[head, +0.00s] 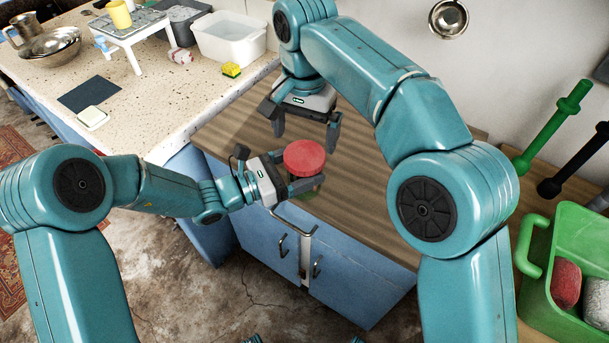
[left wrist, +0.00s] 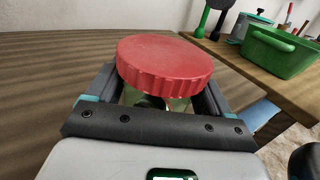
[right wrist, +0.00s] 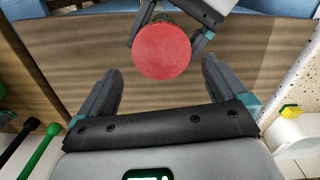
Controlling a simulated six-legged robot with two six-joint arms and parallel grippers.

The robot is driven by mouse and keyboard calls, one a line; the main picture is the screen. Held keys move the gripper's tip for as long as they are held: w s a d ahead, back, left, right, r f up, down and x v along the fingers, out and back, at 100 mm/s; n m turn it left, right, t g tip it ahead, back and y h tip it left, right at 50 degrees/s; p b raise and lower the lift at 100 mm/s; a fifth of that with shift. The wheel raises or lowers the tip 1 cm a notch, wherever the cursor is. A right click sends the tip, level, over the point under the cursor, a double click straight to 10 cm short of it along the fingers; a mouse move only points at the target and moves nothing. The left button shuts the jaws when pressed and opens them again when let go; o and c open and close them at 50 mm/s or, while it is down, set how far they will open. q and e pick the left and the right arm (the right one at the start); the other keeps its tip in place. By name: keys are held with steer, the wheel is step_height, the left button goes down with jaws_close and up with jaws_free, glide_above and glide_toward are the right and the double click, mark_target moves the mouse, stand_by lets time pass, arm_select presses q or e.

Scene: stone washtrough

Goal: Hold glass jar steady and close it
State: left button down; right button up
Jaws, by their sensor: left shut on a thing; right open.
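The glass jar (left wrist: 178,103) is mostly hidden below its red lid; a bit of clear glass shows between my left gripper's fingers in the left wrist view. The red lid (head: 305,157) sits on top of the jar and looks slightly tilted in the left wrist view (left wrist: 166,62). I cannot tell how tightly it sits. My left gripper (head: 296,181) is shut on the jar, below the lid, near the front edge of the wooden counter. My right gripper (head: 305,132) is open and empty, behind and above the lid. In the right wrist view the lid (right wrist: 161,51) lies beyond its fingertips.
The wooden counter (head: 370,215) is clear around the jar. A speckled stone top (head: 150,100) at left holds a white basin (head: 230,38), a yellow sponge (head: 231,70) and a small white stand (head: 125,32). A green tub (head: 570,260) stands at right.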

mark_target(305, 155)
arm_select(q)
steer(key=shift+f, duration=0.1)
arm_select(e)
steer(key=n, duration=0.4)
steer(key=shift+s+d+r, duration=0.1)
steer(key=shift+d+r, duration=0.05)
steer(key=shift+r, duration=0.15)
steer(key=n, duration=0.2)
steer(key=r+n, duration=0.1)
steer(key=n, duration=0.2)
steer(key=shift+d+n, duration=0.1)
steer(key=shift+n, duration=0.2)
arm_select(q)
steer(key=shift+s, duration=0.1)
arm_select(e)
steer(key=n, duration=0.2)
steer(key=r+n, duration=0.1)
steer(key=n, duration=0.2)
steer(key=shift+r, duration=0.2)
steer(key=shift+r+n, duration=0.15)
steer(key=shift+n, duration=0.45)
arm_select(q)
steer(key=shift+d, duration=0.1)
arm_select(e)
steer(key=shift+a+r, duration=0.1)
steer(key=shift+a, duration=0.25)
steer(key=shift+f, duration=4.05)
